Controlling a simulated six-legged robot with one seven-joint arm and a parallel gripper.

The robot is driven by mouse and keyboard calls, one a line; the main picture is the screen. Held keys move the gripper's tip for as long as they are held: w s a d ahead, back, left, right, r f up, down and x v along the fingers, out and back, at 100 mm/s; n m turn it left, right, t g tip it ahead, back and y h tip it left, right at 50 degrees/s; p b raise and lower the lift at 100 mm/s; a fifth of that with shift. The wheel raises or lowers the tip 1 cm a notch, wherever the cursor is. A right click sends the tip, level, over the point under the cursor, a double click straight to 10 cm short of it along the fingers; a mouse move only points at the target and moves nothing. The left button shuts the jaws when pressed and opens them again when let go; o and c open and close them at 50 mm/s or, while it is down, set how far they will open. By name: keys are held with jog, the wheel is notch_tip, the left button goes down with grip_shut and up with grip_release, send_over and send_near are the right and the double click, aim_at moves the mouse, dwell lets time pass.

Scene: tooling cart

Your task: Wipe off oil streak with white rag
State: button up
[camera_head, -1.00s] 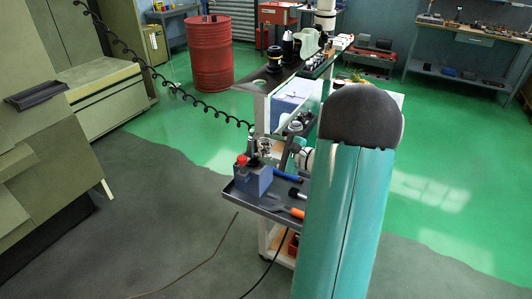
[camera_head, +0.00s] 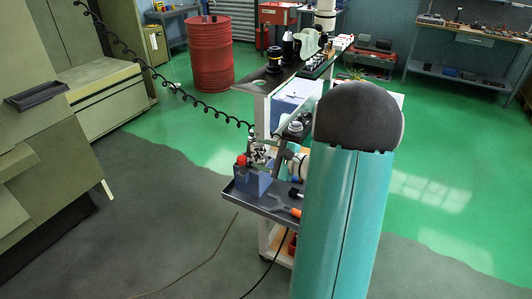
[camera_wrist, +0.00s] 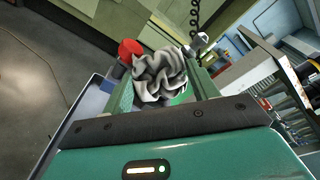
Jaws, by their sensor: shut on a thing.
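A crumpled white-grey rag (camera_wrist: 160,76) is pinched between the two green fingers of my gripper (camera_wrist: 163,90) in the wrist view. In the head view my gripper (camera_head: 272,156) and the rag (camera_head: 257,152) show small above the cart's lower tray (camera_head: 240,197). They are close to a blue box (camera_head: 252,181) with a red cap (camera_head: 241,160); whether they touch it I cannot tell. The red cap shows just left of the rag in the wrist view (camera_wrist: 130,49). I cannot make out the oil streak in either view.
The cart's dark upper shelf (camera_head: 254,85) holds dark bottles, a pale cloth-like thing (camera_head: 308,43) and small parts. An orange-handled tool (camera_head: 295,212) lies on the lower tray. A coiled black cable (camera_head: 187,95) hangs at left. A red drum (camera_head: 210,55) stands behind on open floor.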

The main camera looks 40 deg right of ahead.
jog(key=shift+a, duration=0.25)
jog(key=shift+v, duration=2.3)
jog(key=shift+s+d+r, duration=0.2)
jog(key=shift+s, duration=0.45)
jog(key=shift+v, duration=1.5)
